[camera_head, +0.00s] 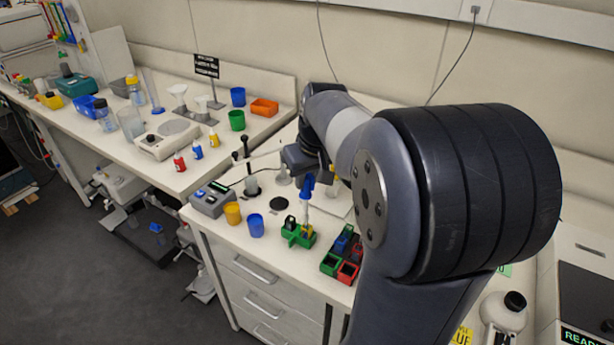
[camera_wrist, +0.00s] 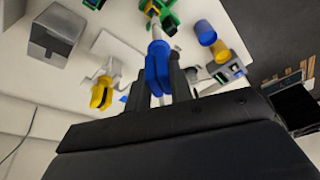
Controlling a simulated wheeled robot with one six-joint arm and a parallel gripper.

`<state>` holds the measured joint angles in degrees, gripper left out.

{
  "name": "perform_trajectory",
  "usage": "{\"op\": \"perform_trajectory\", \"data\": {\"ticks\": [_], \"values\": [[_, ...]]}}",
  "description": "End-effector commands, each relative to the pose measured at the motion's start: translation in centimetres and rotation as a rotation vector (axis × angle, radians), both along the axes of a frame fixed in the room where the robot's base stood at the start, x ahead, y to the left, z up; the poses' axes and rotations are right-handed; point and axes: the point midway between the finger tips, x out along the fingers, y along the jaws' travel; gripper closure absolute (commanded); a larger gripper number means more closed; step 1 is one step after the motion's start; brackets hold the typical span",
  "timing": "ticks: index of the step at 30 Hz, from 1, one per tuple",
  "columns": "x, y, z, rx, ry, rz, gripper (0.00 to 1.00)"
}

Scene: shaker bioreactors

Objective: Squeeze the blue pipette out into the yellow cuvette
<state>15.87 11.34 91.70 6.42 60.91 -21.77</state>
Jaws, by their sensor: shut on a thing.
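My gripper (camera_wrist: 159,80) is shut on the blue bulb of the blue pipette (camera_wrist: 157,62), with one dark finger on each side. In the head view the blue pipette (camera_head: 307,188) hangs roughly upright, its pale stem pointing down at a small green holder (camera_head: 293,240). The green holder also shows at the top of the wrist view (camera_wrist: 170,22). A dark-topped cuvette stands in its left part. The yellow cuvette is too small to make out surely; I cannot tell whether the pipette tip is inside it or just above.
A group of red, green and blue blocks (camera_head: 331,264) stands right of the holder. A yellow cup (camera_head: 233,213), a blue cup (camera_head: 256,225) and a grey device (camera_head: 210,199) stand to the left. A yellow-bulbed pipette (camera_wrist: 101,92) shows in the wrist view.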

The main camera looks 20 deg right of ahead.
Motion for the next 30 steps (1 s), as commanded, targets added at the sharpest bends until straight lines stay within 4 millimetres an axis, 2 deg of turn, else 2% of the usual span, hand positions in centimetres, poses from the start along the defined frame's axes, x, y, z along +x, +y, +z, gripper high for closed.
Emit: {"op": "perform_trajectory", "data": {"ticks": [19,30], "values": [[0.0,0.0,3.5,0.0,0.0,0.0,1.0],[0.0,0.0,3.7,0.0,-0.001,0.0,1.0]]}}
